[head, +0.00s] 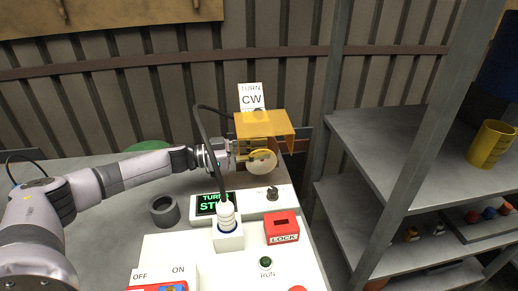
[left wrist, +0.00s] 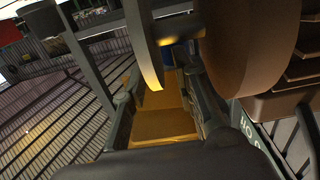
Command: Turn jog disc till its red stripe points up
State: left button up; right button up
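The pale jog disc (head: 263,163) stands on edge under a yellow hood (head: 264,123) at the back of the bench. I cannot make out its red stripe in either view. My left gripper (head: 236,150) is just left of the disc, beside the hood. In the left wrist view its two fingers (left wrist: 165,112) are apart, with yellow surface showing between them. A thin pale disc edge (left wrist: 146,55) and a large brown round part (left wrist: 252,40) show above the fingers, joined by a shaft. I cannot tell whether a finger touches the disc. My right gripper is in no view.
A card (head: 251,97) reading "TURN CW" stands behind the hood. In front are a green-lettered display (head: 215,203), a white plug with a black cable (head: 228,228), a black knob (head: 272,194) and a red LOCK block (head: 282,229). Grey shelving stands right.

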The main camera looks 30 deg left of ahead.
pick_arm(q)
jog(key=shift+c, duration=0.4)
grip_shut()
jog(key=shift+f+t+h+b, duration=0.3)
jog(key=shift+f+h+b, duration=0.1)
jog(key=shift+b, duration=0.7)
jog(key=shift+s+a+r, duration=0.1)
jog(key=shift+r, duration=0.25)
